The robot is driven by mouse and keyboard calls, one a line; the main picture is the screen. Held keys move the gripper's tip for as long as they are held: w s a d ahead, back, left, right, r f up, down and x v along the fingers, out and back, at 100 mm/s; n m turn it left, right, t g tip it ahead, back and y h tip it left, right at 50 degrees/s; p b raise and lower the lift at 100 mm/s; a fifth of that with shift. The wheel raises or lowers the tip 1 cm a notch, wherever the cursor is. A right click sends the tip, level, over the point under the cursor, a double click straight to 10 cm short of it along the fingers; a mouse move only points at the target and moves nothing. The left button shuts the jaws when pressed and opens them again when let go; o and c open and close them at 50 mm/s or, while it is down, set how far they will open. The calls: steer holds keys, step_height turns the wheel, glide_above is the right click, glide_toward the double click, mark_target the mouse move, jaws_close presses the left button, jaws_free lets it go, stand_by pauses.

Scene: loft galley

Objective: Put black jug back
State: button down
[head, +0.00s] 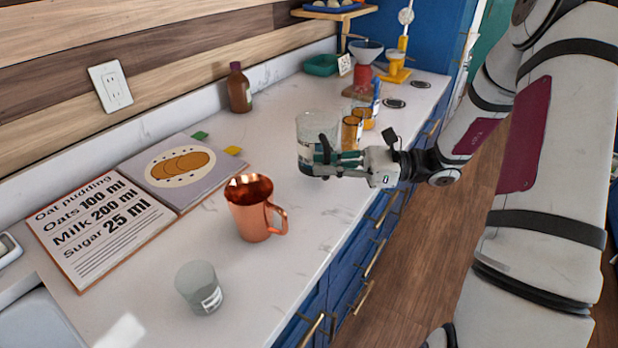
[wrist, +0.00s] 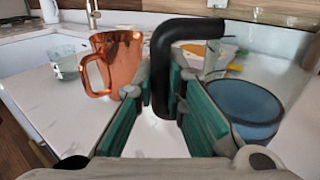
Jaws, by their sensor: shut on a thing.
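The jug (head: 313,122) in the head view has a clear glass-like body with a pale label, over the middle of the counter and upright. Its black curved handle (wrist: 163,85) fills the middle of the wrist view. My gripper (head: 328,160) is shut on this handle, with a green pad on each side of it. A bluish round body (wrist: 245,108) to the right of the handle looks like part of the jug. The fingers hide the jug's lower front. I cannot tell whether its base touches the counter.
A copper mug (head: 250,212) and a small glass (head: 199,290) stand nearer on the counter. Amber jars (head: 352,134) stand just behind the jug. A brown bottle (head: 238,90) and a recipe board (head: 102,222) are toward the wall. Clear counter lies between mug and jug.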

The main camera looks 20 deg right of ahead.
steer(key=shift+w+a+f, duration=0.35)
steer(key=shift+a+f, duration=0.15)
steer(key=shift+f, duration=0.15)
steer(key=shift+w+a+f, duration=0.3)
steer(key=shift+a+f, duration=0.25)
steer(key=shift+f, duration=0.05)
steer(key=shift+w+a+f, duration=0.35)
steer(key=shift+a+f, duration=0.15)
steer(key=shift+f, duration=0.15)
steer(key=shift+f, duration=0.15)
steer(key=c, duration=1.7)
jaws_free()
steer(key=shift+o, duration=0.2)
